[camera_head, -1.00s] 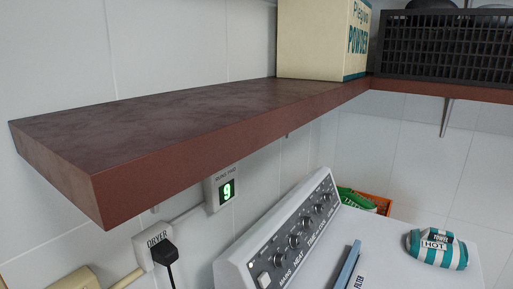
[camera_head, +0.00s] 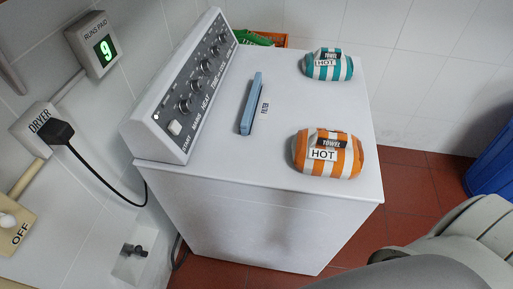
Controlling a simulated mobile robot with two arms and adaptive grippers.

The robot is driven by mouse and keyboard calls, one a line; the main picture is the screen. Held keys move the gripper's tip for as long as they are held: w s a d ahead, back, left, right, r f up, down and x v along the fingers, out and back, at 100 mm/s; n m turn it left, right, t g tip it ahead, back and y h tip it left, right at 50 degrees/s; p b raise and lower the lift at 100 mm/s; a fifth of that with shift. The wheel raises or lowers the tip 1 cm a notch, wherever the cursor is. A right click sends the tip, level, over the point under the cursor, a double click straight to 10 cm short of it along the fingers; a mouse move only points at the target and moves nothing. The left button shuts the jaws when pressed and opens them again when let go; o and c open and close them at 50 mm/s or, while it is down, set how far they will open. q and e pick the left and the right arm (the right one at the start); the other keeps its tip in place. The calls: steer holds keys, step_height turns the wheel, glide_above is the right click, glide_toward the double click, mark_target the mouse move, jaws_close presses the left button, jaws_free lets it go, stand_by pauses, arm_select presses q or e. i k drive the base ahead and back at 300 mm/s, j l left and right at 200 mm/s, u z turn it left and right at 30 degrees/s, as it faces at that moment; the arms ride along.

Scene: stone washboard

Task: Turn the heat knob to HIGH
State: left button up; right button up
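The white dryer (camera_head: 260,215) stands against the wall, with a dark sloped control panel (camera_head: 190,75) along its left side. A row of dark round knobs runs up the panel above a pale button near the START label. The heat knob (camera_head: 196,86) appears to be the second from the near end, beside the HEAT lettering. Its pointer is too small to read. Neither of my grippers is in view.
A blue filter handle (camera_head: 251,103), a teal striped towel roll (camera_head: 329,66) and an orange striped one (camera_head: 328,154) lie on the dryer top. A black plug (camera_head: 60,131) sits in the wall socket. A blue bin (camera_head: 492,165) stands at right.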

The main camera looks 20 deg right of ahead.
mark_target(198, 86)
steer(key=k+l+u, duration=0.2)
steer(key=l+u, duration=0.2)
steer(key=k+l+u, duration=0.2)
steer(key=l+u, duration=0.2)
steer(key=k+l+u, duration=0.4)
steer(key=i+l, duration=0.05)
steer(key=i, duration=0.05)
